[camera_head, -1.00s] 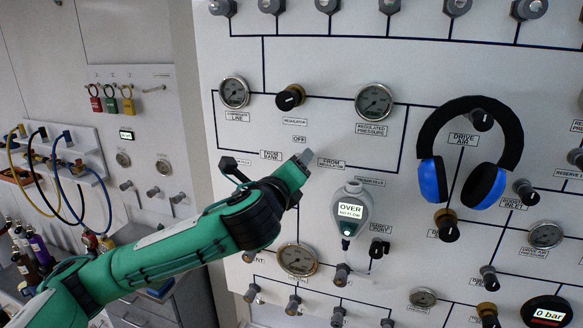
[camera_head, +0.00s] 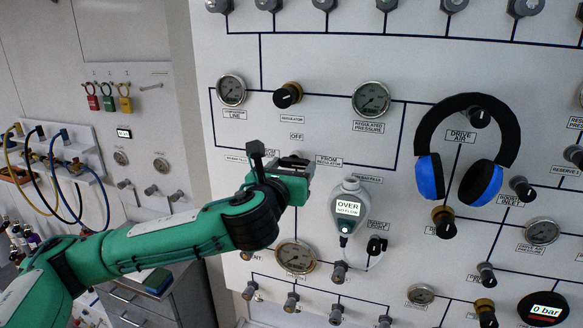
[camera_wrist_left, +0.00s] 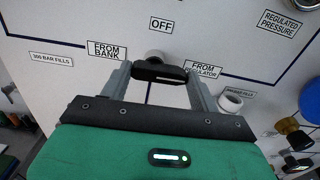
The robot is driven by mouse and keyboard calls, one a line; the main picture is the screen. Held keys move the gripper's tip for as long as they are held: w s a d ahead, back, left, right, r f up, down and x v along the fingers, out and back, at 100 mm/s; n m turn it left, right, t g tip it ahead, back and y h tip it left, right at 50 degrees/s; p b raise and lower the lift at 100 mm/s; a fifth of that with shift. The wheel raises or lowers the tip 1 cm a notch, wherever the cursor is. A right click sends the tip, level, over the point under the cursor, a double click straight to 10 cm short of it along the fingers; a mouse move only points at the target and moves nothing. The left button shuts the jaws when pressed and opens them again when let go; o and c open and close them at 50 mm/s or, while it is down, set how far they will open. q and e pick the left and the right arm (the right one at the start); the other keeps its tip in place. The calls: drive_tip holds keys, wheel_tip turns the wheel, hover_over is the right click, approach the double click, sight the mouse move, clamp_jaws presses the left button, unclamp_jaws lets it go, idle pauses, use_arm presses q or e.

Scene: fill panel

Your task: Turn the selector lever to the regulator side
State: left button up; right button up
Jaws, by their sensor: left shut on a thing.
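The selector lever (camera_wrist_left: 160,71) is a short black bar with a white line, on the white panel below the OFF label (camera_wrist_left: 161,26). In the wrist view it lies roughly crosswise, between the FROM BANK label (camera_wrist_left: 107,51) and the FROM REGULATOR label (camera_wrist_left: 203,70). My left gripper (camera_wrist_left: 160,78) is shut on it, one finger at each end. In the head view my left gripper (camera_head: 292,164) is at the panel under the OFF label and mostly hides the lever. My right gripper is not in view.
A white OVER meter (camera_head: 348,208) hangs close right of my left gripper. Black and blue headphones (camera_head: 426,178) hang further right. A regulator knob (camera_head: 288,95) and a regulated pressure gauge (camera_head: 371,99) sit above. A lower gauge (camera_head: 295,257) is below.

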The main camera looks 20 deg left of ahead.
use_arm(q)
drive_tip(key=shift+f+m, duration=0.3)
drive_tip(key=o, duration=1)
drive_tip(key=shift+r, duration=0.15)
drive_tip(key=shift+s, duration=0.15)
drive_tip(key=shift+s+b, duration=0.3)
drive_tip(key=shift+b, duration=0.05)
drive_tip(key=s+b, duration=1.3)
drive_tip(key=shift+a, duration=0.25)
